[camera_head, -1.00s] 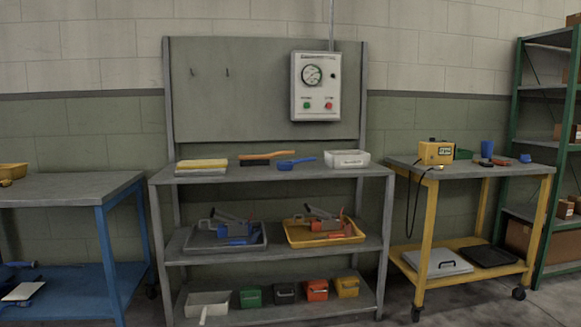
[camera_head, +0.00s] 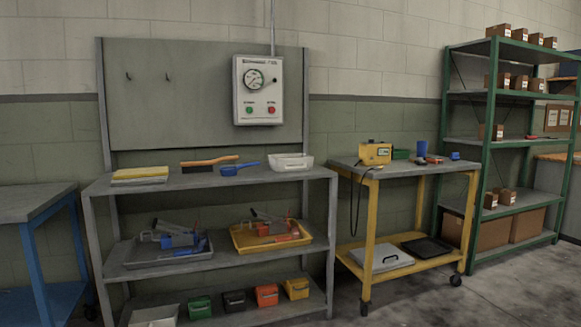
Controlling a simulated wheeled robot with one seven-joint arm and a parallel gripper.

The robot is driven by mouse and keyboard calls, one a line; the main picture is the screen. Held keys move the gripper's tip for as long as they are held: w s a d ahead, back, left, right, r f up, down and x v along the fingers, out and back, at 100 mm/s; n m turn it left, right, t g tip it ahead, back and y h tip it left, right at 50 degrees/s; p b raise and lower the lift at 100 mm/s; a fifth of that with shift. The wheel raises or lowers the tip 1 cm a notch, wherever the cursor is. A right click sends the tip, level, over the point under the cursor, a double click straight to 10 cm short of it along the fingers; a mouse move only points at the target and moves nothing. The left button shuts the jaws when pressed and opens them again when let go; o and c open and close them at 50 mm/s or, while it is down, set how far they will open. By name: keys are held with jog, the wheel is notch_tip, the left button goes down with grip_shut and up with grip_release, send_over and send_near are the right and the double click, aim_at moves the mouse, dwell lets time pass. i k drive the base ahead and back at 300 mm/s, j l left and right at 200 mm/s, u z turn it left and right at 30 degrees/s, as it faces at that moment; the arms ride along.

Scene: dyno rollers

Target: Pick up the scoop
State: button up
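A small blue tool with a handle (camera_head: 239,168), scoop-like in shape, lies on the top of the grey shelf bench (camera_head: 215,181), between an orange-handled brush (camera_head: 208,163) and a white tub (camera_head: 291,163). On the bench's bottom shelf a white open container (camera_head: 154,315) is cut off by the lower edge; a handle cannot be made out on it now. Which of the two is the scoop is not certain at this size. My gripper is not in view.
Grey tray (camera_head: 168,258) and yellow tray (camera_head: 243,241) with tools fill the middle shelf. Several coloured bins, including an orange one (camera_head: 267,296), stand below. A yellow cart (camera_head: 372,250) is right, blue table (camera_head: 38,203) left. Floor at lower right is clear.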

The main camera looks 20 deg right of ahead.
aim_at(225, 172)
jog(key=i+l, duration=1.15)
jog(key=j+u, duration=0.05)
jog(key=j, duration=0.05)
